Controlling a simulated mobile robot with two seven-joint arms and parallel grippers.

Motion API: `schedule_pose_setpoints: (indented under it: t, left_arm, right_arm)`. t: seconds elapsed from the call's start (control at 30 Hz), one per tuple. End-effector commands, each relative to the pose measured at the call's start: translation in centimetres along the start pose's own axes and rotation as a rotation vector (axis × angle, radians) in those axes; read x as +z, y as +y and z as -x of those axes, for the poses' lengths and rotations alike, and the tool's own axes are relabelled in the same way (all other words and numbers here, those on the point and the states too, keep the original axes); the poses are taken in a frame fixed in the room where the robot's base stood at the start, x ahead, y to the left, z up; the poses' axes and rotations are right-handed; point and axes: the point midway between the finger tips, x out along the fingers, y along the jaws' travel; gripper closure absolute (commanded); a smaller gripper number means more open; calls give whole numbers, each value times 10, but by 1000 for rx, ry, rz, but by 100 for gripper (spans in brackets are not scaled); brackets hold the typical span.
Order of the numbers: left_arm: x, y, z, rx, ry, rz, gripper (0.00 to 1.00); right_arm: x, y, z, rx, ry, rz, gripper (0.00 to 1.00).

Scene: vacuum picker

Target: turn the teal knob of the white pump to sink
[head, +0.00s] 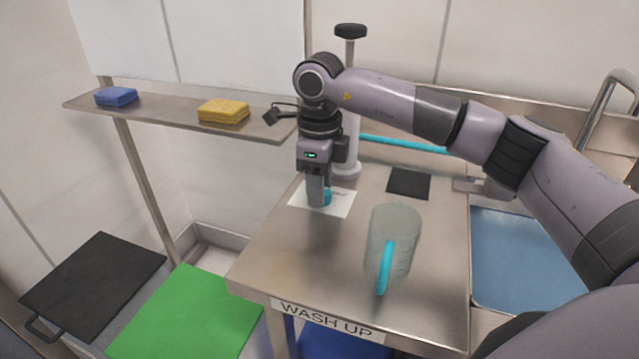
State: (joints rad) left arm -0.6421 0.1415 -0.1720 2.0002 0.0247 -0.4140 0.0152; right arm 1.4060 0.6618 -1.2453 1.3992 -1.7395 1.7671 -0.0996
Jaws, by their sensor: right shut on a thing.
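The teal knob (328,196) sits on a white plate (341,207) on the steel worktop, mostly hidden by my fingers. My right gripper (319,201) points straight down at it, and its fingers are shut on the knob. A white upright column (351,130) with a black top, which looks like the white pump, stands just behind the gripper, partly hidden by my arm. Markings on the plate are too small to read, so the knob's setting cannot be told. My left gripper is not in view.
A clear jug with a teal handle (384,265) stands in front on the worktop (290,260). A dark square pad (408,183) and teal hose (405,144) lie behind. Blue (116,97) and yellow (223,111) sponges sit on a left shelf (170,122). A blue basin (520,260) is at right.

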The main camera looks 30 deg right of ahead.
Motion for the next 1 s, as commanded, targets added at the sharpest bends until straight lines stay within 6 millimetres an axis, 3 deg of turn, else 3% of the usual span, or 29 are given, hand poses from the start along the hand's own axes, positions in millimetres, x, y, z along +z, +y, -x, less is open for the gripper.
schedule_pose_setpoints:
  t: [0.07,0.1,0.17,0.2,0.53,1.0]
  left_arm:
    - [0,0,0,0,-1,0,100]
    - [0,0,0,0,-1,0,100]
    - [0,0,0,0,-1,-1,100]
    - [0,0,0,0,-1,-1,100]
    - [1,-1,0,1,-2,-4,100]
    - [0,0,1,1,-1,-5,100]
  right_arm:
    - [0,0,1,-1,-1,-1,91]
    - [0,0,1,-1,-1,-1,58]
    - [0,0,1,-1,-1,-1,38]
    - [0,0,1,-1,-1,-1,35]
    - [0,0,5,-2,-2,0,35]
    - [0,0,69,-1,-2,0,35]
